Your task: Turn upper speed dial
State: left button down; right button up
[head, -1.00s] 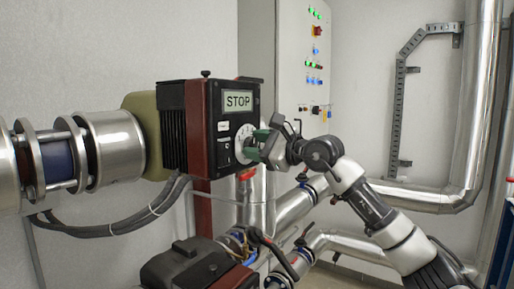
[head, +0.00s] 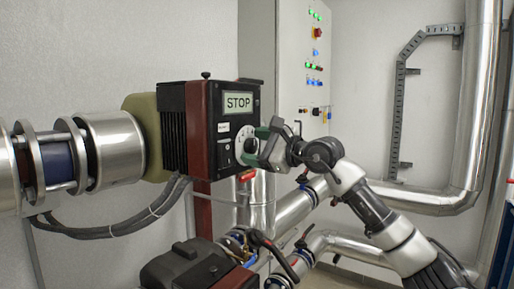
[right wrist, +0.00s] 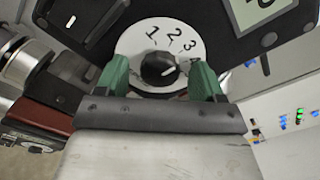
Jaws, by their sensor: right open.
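The upper speed dial (head: 243,142) is a white disc on the dark front of the pump control box (head: 222,188), below its STOP display (head: 239,101). In the right wrist view the dial (right wrist: 140,50) shows the numbers 1 to 4 and a black knob (right wrist: 158,70) in the middle. My right gripper (head: 256,140) is at the dial, its green fingers (right wrist: 164,77) open on both sides of the knob, with gaps between fingers and knob. In the head view the gripper partly hides the dial. My left gripper is not in view.
A second dark pump unit (head: 188,270) sits below, with metal pipes (head: 301,207) around it. A red-handled part (head: 246,176) is just under the box. A grey cabinet (head: 306,75) with lights and buttons stands behind.

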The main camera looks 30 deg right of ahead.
jog(key=shift+s+d+f+b, duration=0.1)
jog(key=shift+s+d+b, duration=0.05)
jog(key=shift+s+b, duration=0.25)
jog(key=b+v, duration=0.4)
jog(key=v, duration=0.6)
